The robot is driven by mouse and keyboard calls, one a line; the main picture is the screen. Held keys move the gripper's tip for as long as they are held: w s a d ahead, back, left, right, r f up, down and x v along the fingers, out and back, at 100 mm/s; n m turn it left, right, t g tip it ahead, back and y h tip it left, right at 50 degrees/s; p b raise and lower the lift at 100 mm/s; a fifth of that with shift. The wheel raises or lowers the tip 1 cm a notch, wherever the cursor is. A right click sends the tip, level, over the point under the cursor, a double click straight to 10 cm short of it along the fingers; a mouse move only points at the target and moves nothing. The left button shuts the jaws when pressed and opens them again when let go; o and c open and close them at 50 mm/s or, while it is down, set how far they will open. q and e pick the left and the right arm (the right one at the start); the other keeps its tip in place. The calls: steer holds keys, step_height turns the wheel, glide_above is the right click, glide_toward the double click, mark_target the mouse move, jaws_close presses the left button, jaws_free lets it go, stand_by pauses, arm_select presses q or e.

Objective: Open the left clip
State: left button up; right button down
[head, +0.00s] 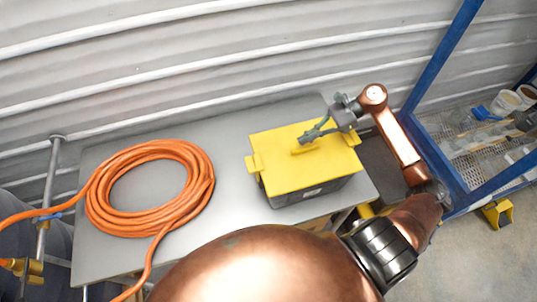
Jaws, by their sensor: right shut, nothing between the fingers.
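A dark grey box with a yellow lid (300,175) stands on the grey table. The left clip (254,163) is a yellow tab at the lid's left edge, sticking out a little to the side; I cannot tell whether it is latched. A small raised yellow handle (304,148) sits on top of the lid. My right gripper (308,137) comes in from the right and is shut and empty, its fingertips over the back middle of the lid by the handle, well right of the left clip. Whether the fingertips touch the lid is unclear. The lid's right edge is partly behind my gripper. My left gripper is not in view.
A coiled orange hose (148,228) covers the left of the table (228,205), its ends trailing left and over the front edge. A strip of bare table lies between hose and box. A corrugated wall (180,60) stands behind. A blue frame (428,70) stands at right.

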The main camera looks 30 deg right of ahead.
steer(key=shift+s+r, duration=0.1)
steer(key=shift+s, duration=0.05)
steer(key=p, duration=0.4)
glide_toward(258, 162)
step_height(258, 162, down, 3)
steer(key=shift+r, duration=0.1)
steer(key=a+p, duration=0.2)
steer(key=a, duration=0.1)
steer(key=shift+w, duration=0.4)
steer(key=shift+w+a+f, duration=0.1)
steer(key=shift+a+f, duration=0.25)
steer(key=shift+a, duration=0.2)
steer(key=shift+a+r+h, duration=0.15)
steer(key=shift+a+h, duration=0.1)
steer(key=shift+h, duration=0.05)
steer(key=shift+w+a+r+h, duration=0.15)
steer(key=shift+a+r+h, duration=0.05)
steer(key=shift+a+h, duration=0.25)
